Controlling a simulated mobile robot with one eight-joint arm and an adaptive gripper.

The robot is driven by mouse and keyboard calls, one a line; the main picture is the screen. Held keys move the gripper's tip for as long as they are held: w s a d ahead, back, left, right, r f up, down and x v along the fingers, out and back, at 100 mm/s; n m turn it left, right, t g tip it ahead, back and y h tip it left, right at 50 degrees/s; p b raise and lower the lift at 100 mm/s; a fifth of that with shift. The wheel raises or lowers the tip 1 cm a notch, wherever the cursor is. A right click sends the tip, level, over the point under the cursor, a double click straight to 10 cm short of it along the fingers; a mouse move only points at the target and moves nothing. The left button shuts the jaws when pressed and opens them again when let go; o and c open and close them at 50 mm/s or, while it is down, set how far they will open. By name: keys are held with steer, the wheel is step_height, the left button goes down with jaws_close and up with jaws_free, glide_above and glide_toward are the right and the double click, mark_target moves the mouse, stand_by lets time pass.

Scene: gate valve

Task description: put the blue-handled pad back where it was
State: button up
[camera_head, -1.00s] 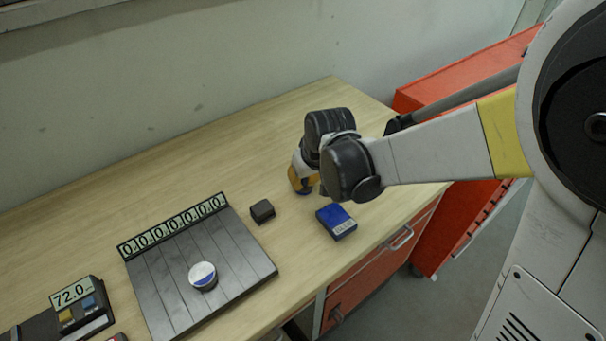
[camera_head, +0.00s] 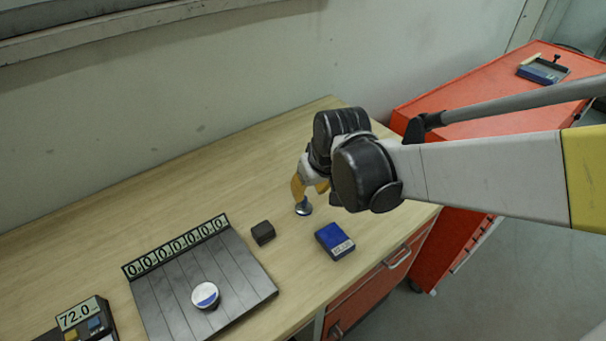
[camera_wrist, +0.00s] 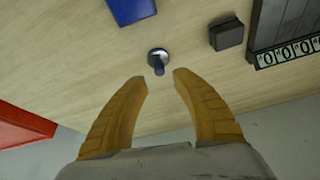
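In the head view my wrist hides part of the fingers.
A blue box (camera_head: 335,241) lies near the bench's front edge, and a small dark block (camera_head: 263,232) is left of it. A grooved dark plate (camera_head: 245,285) with a counter display carries a white-and-blue disc (camera_head: 205,295). A red cabinet (camera_head: 470,100) stands right.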

steer(key=s+d+r+m+t+h, duration=0.1)
steer(key=s+d+r+m, duration=0.1)
steer(key=s+d+r, duration=0.2)
steer(key=s+d+r+m+t, duration=0.2)
steer(key=s+d+r, duration=0.2)
steer(key=s+d, duration=0.6)
steer(key=shift+s+h+p, duration=0.4)
steer(key=shift+d, duration=0.1)
